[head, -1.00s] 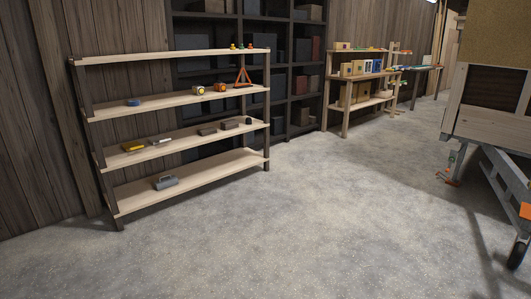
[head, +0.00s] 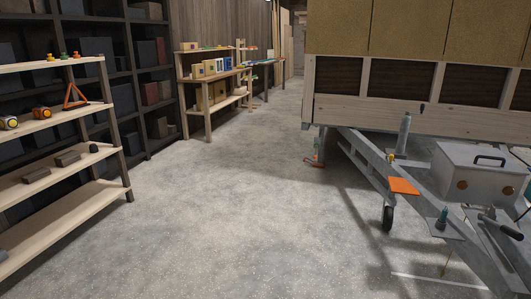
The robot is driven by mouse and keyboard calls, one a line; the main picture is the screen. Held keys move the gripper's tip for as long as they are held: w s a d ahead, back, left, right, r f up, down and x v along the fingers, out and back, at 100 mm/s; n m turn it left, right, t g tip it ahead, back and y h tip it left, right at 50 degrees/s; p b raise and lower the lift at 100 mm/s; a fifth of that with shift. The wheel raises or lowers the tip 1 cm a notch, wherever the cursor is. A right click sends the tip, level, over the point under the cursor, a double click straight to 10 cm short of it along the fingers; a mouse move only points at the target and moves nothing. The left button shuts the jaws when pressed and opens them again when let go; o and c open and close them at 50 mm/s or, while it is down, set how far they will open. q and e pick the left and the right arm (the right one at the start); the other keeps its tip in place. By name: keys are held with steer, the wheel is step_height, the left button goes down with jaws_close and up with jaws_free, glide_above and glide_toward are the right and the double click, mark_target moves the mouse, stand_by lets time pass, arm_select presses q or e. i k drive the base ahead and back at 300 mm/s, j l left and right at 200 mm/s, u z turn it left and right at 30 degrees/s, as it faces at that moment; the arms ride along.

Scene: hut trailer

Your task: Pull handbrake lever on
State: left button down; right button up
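The trailer (head: 400,110) stands at the right of the head view, with its grey metal drawbar (head: 365,150) reaching toward the front right. A short lever with a black grip (head: 511,231) lies low over the drawbar near the right edge, just in front of a grey box; it looks like the handbrake lever. Its grip points to the lower right, and its pivot is too small to make out clearly. Neither of my grippers is in view.
The grey box (head: 460,173) with a black handle sits on the drawbar. An orange plate (head: 404,186) and a jockey wheel (head: 388,218) are left of it. A wooden shelf (head: 60,215) stands at the left. The concrete floor (head: 230,220) between is clear.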

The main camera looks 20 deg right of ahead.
mark_target(513, 233)
steer(key=i+l+z, duration=0.1)
steer(key=i+z, duration=1.15)
steer(key=z, duration=0.2)
steer(key=i+z, duration=0.25)
steer(key=z, duration=0.15)
steer(key=i+j+z, duration=0.15)
steer(key=z, duration=0.25)
steer(key=i+z, duration=0.15)
steer(key=z, duration=0.3)
steer(key=i+z, duration=0.15)
steer(key=z, duration=0.35)
steer(key=i+j+z, duration=0.15)
steer(key=z, duration=0.3)
steer(key=i+j+z, duration=0.1)
steer(key=z, duration=0.25)
steer(key=i+j+z, duration=0.2)
steer(key=z, duration=0.2)
steer(key=i+j, duration=0.05)
steer(key=i, duration=0.05)
